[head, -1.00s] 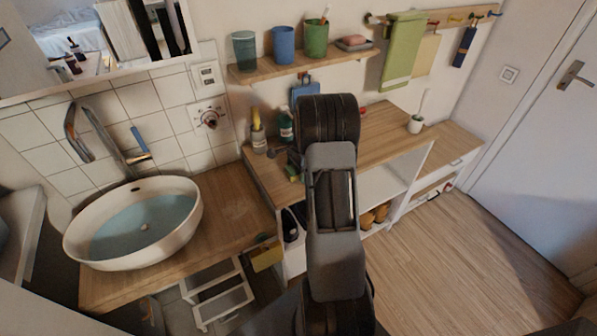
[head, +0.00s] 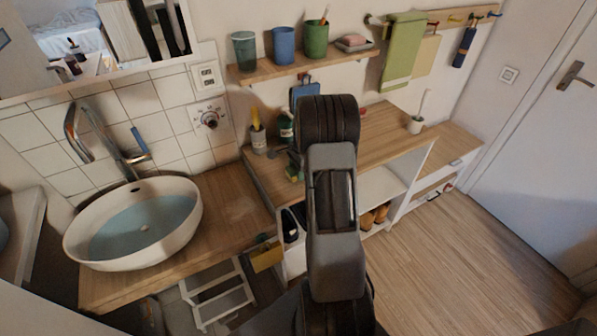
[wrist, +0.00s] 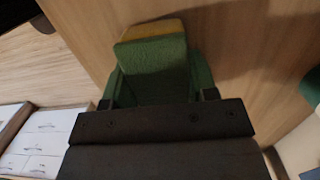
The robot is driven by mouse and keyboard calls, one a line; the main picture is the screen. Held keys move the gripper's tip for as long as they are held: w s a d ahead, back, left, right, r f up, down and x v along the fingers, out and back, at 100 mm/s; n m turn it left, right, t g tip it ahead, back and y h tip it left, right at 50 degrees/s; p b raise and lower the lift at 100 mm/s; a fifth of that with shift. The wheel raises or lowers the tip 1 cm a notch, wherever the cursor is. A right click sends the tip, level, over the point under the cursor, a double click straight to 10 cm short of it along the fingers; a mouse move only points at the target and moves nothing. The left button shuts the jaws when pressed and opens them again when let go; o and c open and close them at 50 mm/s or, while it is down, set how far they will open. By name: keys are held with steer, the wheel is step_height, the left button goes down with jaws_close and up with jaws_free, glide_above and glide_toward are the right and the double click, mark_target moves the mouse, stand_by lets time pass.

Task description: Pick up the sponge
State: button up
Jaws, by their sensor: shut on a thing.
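The sponge (wrist: 155,65) is a green block with a yellow layer along its far edge. In the wrist view it sits between the fingers of my gripper (wrist: 160,85), which is shut on it. A wooden surface (wrist: 245,60) shows behind it; I cannot tell whether the sponge touches that surface. In the head view my arm hides the gripper.
A white sink (head: 185,225) stands on the left counter. A cup with yellow items (head: 258,140) and a green bottle (head: 286,128) stand at the wall. A shelf (head: 255,74) with cups hangs above. A small white pot (head: 415,125) stands right. The floor at right (head: 450,240) is clear.

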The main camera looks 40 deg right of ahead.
steer(key=shift+r, duration=0.1)
steer(key=shift+r, duration=0.6)
step_height(320, 180, up, 3)
steer(key=shift+s+f, duration=0.1)
steer(key=s+a+r+b, duration=0.1)
steer(key=s+r, duration=0.8)
steer(key=s, duration=0.4)
steer(key=shift+s+a+r, duration=0.2)
steer(key=shift+s+a, duration=0.05)
steer(key=shift+s, duration=0.1)
steer(key=shift+o, duration=1.4)
steer(key=shift+c, duration=1)
